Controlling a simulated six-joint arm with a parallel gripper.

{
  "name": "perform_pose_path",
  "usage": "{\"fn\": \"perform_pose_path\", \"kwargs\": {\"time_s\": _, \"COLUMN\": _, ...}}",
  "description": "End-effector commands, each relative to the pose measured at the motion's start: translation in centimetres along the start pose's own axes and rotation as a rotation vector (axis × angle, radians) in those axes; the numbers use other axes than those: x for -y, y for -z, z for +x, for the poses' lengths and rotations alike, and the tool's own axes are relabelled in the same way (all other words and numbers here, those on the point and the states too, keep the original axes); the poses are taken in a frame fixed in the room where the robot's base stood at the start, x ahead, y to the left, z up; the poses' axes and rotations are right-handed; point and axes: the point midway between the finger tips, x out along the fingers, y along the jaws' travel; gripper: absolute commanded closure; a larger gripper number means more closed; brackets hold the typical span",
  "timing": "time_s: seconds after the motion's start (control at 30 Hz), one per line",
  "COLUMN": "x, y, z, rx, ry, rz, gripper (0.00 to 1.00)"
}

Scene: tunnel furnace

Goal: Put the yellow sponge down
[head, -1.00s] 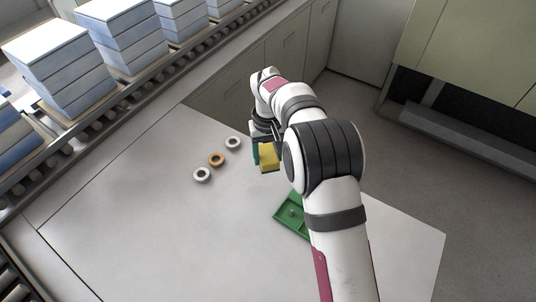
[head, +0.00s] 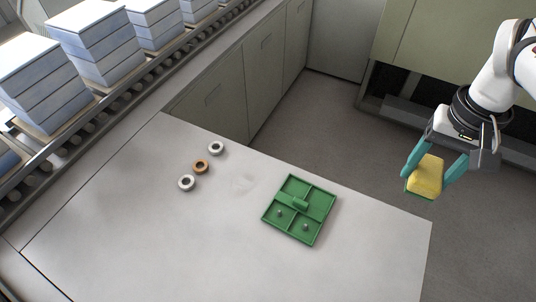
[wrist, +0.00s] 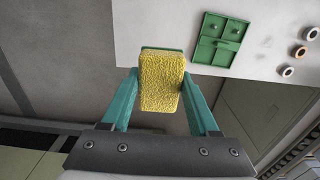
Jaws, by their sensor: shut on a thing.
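The yellow sponge (head: 426,175) has a green layer on one side. My gripper (head: 432,172) is shut on it, with one teal finger on each side. In the head view it is held at the right, in the air by the table's right corner, with floor behind it. In the wrist view the sponge (wrist: 160,82) sits between the fingertips (wrist: 158,90), its green edge toward the table. The white table (head: 150,230) lies to the left of the gripper in the head view.
A green divided tray (head: 270,212) with small grey pieces stands on the table. Two white rings (head: 216,148) (head: 187,183) and an orange ring (head: 201,167) lie left of it. A roller conveyor (head: 70,125) with stacked blocks runs along the upper left. The table's front is bare.

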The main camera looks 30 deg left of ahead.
Motion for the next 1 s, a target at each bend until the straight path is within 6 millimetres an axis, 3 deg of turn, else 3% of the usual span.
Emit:
{"fn": "perform_pose_path", "kwargs": {"time_s": 0.5, "x": -0.2, "y": -0.2, "z": -0.1, "rx": 0.0, "ry": 0.0, "rz": 0.007, "gripper": 0.91}}
{"fn": "perform_pose_path", "kwargs": {"time_s": 0.63, "x": 0.7, "y": 0.0, "z": 0.5, "rx": 0.004, "ry": -0.001, "rz": -0.047, "gripper": 0.91}}
{"fn": "perform_pose_path", "kwargs": {"time_s": 0.77, "x": 4.0, "y": 0.4, "z": 2.7, "rx": 0.008, "ry": -0.006, "rz": -0.248, "gripper": 0.91}}
{"fn": "perform_pose_path", "kwargs": {"time_s": 1.0, "x": 14.0, "y": -0.9, "z": 9.3, "rx": 0.011, "ry": -0.011, "rz": -0.842, "gripper": 0.91}}
